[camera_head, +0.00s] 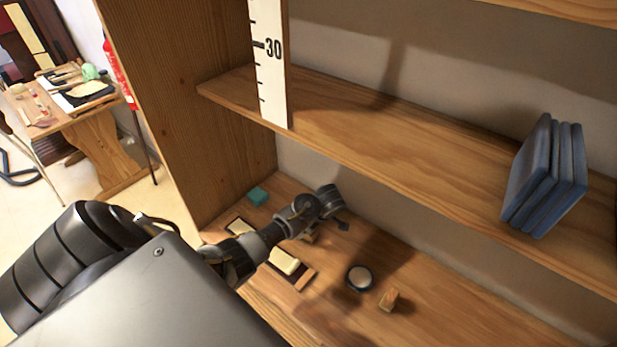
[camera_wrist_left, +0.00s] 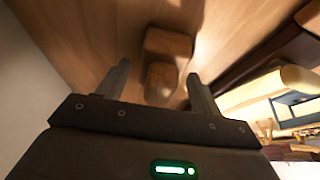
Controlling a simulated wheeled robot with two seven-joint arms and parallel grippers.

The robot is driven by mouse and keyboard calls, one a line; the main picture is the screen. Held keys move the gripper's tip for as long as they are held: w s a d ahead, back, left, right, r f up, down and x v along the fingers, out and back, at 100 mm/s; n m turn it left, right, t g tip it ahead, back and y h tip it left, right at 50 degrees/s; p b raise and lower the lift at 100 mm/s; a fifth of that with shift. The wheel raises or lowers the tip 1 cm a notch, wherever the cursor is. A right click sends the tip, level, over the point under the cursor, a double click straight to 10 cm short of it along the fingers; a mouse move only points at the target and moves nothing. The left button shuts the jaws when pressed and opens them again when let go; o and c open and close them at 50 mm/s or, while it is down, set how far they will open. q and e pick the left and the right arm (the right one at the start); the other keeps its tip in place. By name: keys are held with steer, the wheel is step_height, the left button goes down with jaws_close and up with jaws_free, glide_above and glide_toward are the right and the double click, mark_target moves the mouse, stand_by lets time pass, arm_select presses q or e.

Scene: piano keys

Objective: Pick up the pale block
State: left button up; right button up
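Two pale cream blocks rest on dark-based wooden pieces on the lower shelf in the head view, one nearer (camera_head: 285,260) and one farther left (camera_head: 240,227), partly behind my arm. A cream block (camera_wrist_left: 268,84) shows at the right of the left wrist view; I cannot tell which one. A small light-wood block (camera_head: 308,238) is partly hidden under my left gripper (camera_head: 338,210). In the left wrist view my left gripper (camera_wrist_left: 160,86) is open, with brown wooden shapes (camera_wrist_left: 168,43) between and beyond its fingers. Contact is not visible. My right gripper is not in view.
A round dark-rimmed dish (camera_head: 360,277) and a wooden block (camera_head: 388,298) stand to the right. A teal block (camera_head: 257,196) lies at the back left.

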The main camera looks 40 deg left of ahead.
arm_select(q)
steer(key=c, duration=1.1)
